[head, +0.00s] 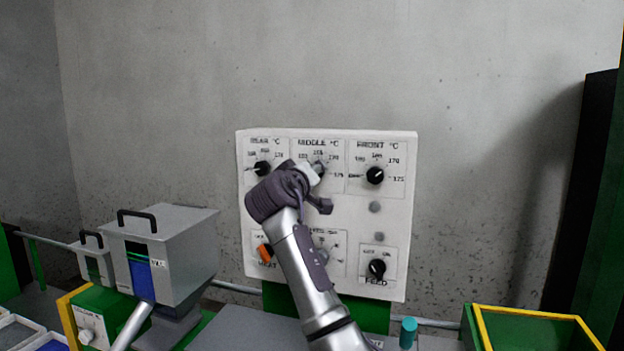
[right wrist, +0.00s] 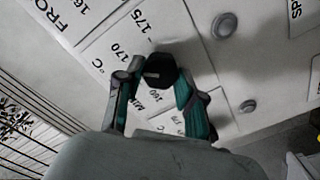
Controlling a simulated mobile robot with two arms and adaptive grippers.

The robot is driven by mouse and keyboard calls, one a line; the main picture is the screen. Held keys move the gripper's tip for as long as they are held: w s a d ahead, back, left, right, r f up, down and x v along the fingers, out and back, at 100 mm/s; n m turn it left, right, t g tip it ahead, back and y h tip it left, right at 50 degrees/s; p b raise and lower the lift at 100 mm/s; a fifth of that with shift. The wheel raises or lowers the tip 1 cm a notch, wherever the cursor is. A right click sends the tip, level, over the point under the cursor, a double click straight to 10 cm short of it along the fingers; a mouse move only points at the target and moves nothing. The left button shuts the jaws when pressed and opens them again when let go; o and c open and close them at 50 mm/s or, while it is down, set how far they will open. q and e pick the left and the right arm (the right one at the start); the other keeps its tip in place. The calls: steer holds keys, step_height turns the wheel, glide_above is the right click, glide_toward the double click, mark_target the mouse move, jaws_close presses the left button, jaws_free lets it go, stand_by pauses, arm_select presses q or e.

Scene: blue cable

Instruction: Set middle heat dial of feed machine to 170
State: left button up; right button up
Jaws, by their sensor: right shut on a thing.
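The feed machine's white panel (head: 340,230) stands upright against the grey wall. The middle heat dial (head: 321,169) sits at the top centre under the MIDDLE °C label, partly hidden by my right gripper (head: 311,173). In the right wrist view, the dial's black knob (right wrist: 160,69) is between the two fingers of my right gripper (right wrist: 156,82), which is shut on it. The printed numbers 160, 170 and 175 show around it. I cannot tell which number the dial's pointer faces. My left gripper is not in view.
The rear dial (head: 262,168) and front dial (head: 375,175) flank the middle one closely. Below are an orange switch (head: 265,253) and the FEED knob (head: 377,267). A grey box machine (head: 180,245) stands left, a green-yellow crate (head: 530,312) right.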

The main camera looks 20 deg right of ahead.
steer(key=shift+f+m, duration=0.15)
steer(key=shift+m, duration=0.75)
steer(key=o, duration=1.2)
steer(key=shift+c, duration=0.2)
steer(key=shift+s, duration=0.1)
steer(key=v, duration=1.2)
